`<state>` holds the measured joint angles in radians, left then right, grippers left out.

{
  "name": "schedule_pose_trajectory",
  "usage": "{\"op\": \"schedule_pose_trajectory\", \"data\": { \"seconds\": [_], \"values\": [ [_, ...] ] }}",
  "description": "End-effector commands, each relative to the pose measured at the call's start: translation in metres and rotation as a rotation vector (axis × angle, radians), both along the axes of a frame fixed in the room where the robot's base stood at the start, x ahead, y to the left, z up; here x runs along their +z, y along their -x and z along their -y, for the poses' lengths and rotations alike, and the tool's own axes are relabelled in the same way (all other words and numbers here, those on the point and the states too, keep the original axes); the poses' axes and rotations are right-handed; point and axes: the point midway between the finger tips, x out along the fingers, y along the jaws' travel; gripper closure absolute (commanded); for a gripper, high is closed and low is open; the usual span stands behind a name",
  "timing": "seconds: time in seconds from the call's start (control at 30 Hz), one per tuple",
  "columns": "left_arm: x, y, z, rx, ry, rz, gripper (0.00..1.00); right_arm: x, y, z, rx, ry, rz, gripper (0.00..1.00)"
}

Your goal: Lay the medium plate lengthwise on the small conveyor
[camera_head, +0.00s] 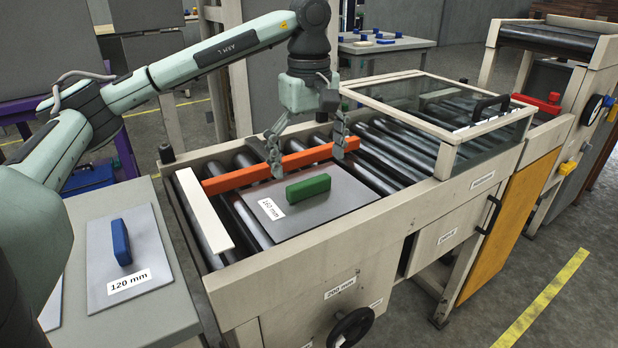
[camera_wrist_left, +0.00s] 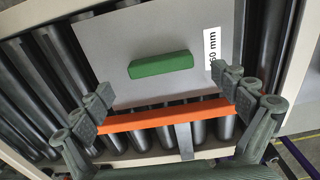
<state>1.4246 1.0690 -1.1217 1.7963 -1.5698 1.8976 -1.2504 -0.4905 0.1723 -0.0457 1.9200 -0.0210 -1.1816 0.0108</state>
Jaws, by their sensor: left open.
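The grey plate (camera_head: 345,205) with a green handle (camera_head: 308,187) and a label that seems to read 160 mm lies flat on the rollers of the small conveyor (camera_head: 285,268). It also shows in the left wrist view (camera_wrist_left: 115,50), with its green handle (camera_wrist_left: 160,65) upright on top. My left gripper (camera_head: 308,158) is over the orange bar (camera_head: 265,172) at the plate's far edge. Its fingers are spread wide and empty, apart from the green handle. The orange bar crosses between the fingers in the left wrist view (camera_wrist_left: 165,115). My right gripper is not in view.
A grey plate (camera_head: 155,250) with a blue handle and a 120 mm label lies on the side table at left. A white strip (camera_head: 203,210) spans the conveyor's left end. A glass-sided cover (camera_head: 440,105) with a black handle stands over the rollers at right.

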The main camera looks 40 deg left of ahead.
Motion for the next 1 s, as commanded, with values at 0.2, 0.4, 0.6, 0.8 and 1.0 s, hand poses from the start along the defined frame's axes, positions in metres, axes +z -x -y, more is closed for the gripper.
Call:
{"op": "schedule_pose_trajectory", "data": {
  "seconds": [0.2, 0.4, 0.6, 0.8, 1.0],
  "values": [
    [0.050, 0.000, 0.000, -0.001, 0.000, 0.003, 0.02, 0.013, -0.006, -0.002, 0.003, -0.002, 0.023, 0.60],
    [0.075, 0.000, 0.000, -0.001, -0.001, 0.000, 0.02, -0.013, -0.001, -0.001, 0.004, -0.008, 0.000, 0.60],
    [0.079, 0.000, 0.000, -0.002, 0.000, -0.001, 0.02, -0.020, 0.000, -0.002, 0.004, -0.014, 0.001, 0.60],
    [0.079, 0.000, 0.000, -0.002, 0.000, -0.001, 0.02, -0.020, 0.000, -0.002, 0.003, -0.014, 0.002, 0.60],
    [0.079, 0.000, 0.000, -0.002, 0.000, -0.001, 0.02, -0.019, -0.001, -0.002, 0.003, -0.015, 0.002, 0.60]
  ]
}}
